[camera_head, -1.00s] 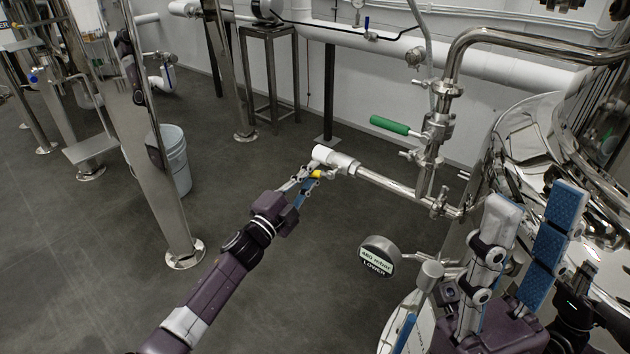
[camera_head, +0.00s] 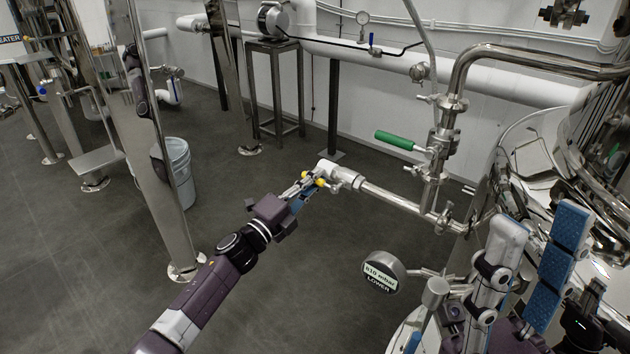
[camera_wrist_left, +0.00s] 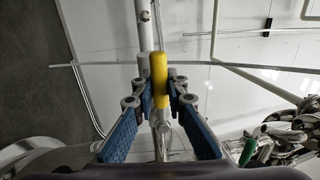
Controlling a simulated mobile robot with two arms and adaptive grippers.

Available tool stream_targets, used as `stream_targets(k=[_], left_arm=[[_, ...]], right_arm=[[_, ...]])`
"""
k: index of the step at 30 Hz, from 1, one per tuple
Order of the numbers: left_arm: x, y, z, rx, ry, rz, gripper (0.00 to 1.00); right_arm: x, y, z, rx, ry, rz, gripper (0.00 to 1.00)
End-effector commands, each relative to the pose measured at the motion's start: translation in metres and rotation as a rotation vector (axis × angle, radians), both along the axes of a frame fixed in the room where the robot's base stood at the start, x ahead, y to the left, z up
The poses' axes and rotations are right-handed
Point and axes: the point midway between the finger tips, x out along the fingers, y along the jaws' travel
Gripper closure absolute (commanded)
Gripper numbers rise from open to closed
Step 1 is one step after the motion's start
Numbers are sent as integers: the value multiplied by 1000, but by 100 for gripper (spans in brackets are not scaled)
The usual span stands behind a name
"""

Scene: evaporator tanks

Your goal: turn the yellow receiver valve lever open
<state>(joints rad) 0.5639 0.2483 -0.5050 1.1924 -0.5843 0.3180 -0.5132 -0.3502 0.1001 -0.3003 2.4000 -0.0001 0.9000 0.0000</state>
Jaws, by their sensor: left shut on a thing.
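The yellow receiver valve lever (camera_head: 320,182) is at the white-capped end of a horizontal steel pipe (camera_head: 392,199). My left gripper (camera_head: 312,184) is shut on the lever, and yellow shows on both sides of its fingers in the head view. In the left wrist view, the lever (camera_wrist_left: 159,78) stands upright between the blue-padded fingers (camera_wrist_left: 160,95). The fingers partly hide the valve body. My right gripper (camera_head: 541,230) is in the lower right of the head view, with its fingers apart and nothing between them.
A valve with a green handle (camera_head: 395,140) sits on the vertical pipe. A shiny tank (camera_head: 535,150) is at the right. A bucket (camera_head: 179,172) and steel post (camera_head: 150,150) stand left. Open floor lies between.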

Motion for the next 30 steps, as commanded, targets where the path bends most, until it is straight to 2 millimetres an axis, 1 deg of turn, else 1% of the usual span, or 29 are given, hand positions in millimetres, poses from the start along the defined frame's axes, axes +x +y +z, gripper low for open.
stream_targets(k=[5, 6, 10, 11, 19, 22, 26, 30], left_arm=[[0, 0, 1, 3, -3, 1, 100], [0, 0, 1, 3, -3, 1, 86], [0, 0, 1, 1, -2, 0, 71], [0, 0, 1, 1, -2, 0, 70], [0, 0, 0, 0, 0, 0, 70], [-4, 4, -2, 0, 1, 1, 70], [-16, 13, -5, 0, 1, 1, 70], [-38, 28, -11, 1, 2, 0, 70]], right_arm=[[0, 0, 0, 0, 0, 0, 60], [0, 0, 0, 0, 0, 0, 60], [0, 0, 0, 0, 0, 0, 60], [0, 0, 0, 0, 0, 0, 60], [0, -1, 0, 1, -1, -1, 60], [0, -1, 0, 1, -2, -1, 60], [0, 0, 0, 0, -1, -1, 60], [0, 0, 0, 0, -1, -1, 60]])
